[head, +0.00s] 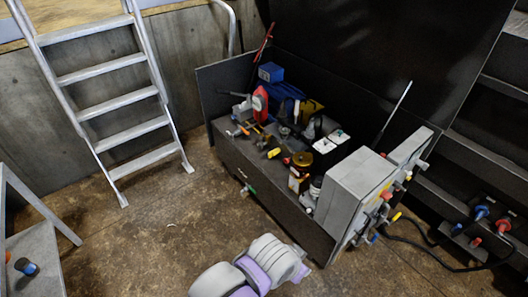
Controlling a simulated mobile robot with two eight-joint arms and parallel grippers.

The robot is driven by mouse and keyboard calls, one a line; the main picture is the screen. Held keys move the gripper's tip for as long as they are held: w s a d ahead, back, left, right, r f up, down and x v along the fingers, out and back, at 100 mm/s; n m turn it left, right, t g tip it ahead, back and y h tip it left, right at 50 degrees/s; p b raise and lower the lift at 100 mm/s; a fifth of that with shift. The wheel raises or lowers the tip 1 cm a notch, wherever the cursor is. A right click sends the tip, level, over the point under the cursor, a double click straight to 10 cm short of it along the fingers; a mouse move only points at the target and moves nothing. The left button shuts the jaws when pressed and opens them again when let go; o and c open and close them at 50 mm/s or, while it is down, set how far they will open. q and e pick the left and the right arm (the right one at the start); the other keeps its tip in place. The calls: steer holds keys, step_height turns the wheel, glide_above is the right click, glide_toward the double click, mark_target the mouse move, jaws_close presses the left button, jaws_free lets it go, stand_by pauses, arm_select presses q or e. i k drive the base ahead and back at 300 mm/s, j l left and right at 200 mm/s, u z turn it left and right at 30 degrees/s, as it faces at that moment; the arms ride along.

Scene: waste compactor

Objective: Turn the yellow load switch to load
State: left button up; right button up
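A grey control box (352,190) stands at the right end of a dark open-topped bin. Its right-hand face is seen at a steep angle and carries several small knobs and plugs in red, grey, blue and yellow. A small yellow part (397,216) sticks out low on that face. It may be the yellow load switch, but it is too small to tell, and its setting cannot be read. White and purple links of one of my arms show at the bottom centre, left of the box and apart from it. No gripper fingers can be made out.
The dark bin (270,185) holds a jumble of tools and cases. A ladder (107,75) leans at the left. Black cables (430,258) run from the box to the right, near blue and red connectors (481,212). Brown floor lies open in front of the bin.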

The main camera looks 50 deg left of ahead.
mark_target(275, 152)
steer(key=j, duration=1.75)
steer(key=i+z, duration=0.05)
steer(key=i, duration=0.05)
